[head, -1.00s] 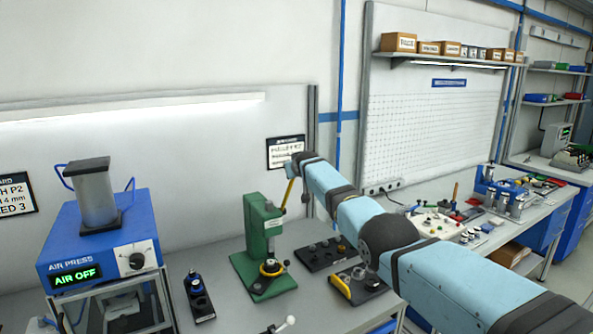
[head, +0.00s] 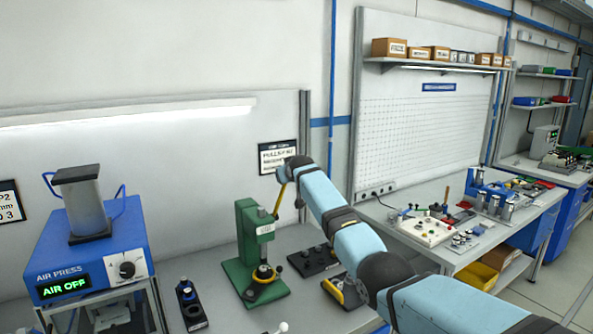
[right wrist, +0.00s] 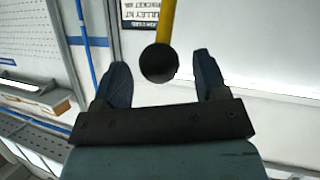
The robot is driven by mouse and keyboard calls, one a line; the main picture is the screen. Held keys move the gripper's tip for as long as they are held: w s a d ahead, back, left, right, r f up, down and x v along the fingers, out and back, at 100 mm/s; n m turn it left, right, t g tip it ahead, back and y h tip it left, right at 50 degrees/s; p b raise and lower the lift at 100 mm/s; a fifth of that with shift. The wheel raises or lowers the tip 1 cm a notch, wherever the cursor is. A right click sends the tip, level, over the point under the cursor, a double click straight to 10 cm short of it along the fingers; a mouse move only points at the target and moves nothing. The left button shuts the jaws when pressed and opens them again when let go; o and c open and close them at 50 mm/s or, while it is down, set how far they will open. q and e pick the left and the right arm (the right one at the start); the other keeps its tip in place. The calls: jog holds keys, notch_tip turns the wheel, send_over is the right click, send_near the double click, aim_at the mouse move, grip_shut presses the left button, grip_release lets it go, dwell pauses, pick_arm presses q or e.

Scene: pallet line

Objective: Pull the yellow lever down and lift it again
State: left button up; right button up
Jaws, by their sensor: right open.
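The green press (head: 247,235) stands upright on the grey bench, and its yellow lever (head: 279,201) points up and slightly right. In the right wrist view the yellow lever (right wrist: 166,22) ends in a dark round knob (right wrist: 159,64). My right gripper (head: 283,174) is at the lever's top end. Its two fingers are open, one on each side of the knob, with a gap showing on both sides. In the head view the hand hides the knob. My left gripper is not in view.
The blue air press unit (head: 90,250), reading AIR OFF, stands at the left. A small black fixture (head: 191,305) and black trays (head: 313,260) lie beside the green press. A wall sign (head: 277,156) hangs behind the lever. A second bench (head: 400,222) with parts is at the right.

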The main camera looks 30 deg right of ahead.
jog(key=b+v, duration=0.2)
jog(key=v, duration=0.9)
jog(key=shift+r, duration=0.15)
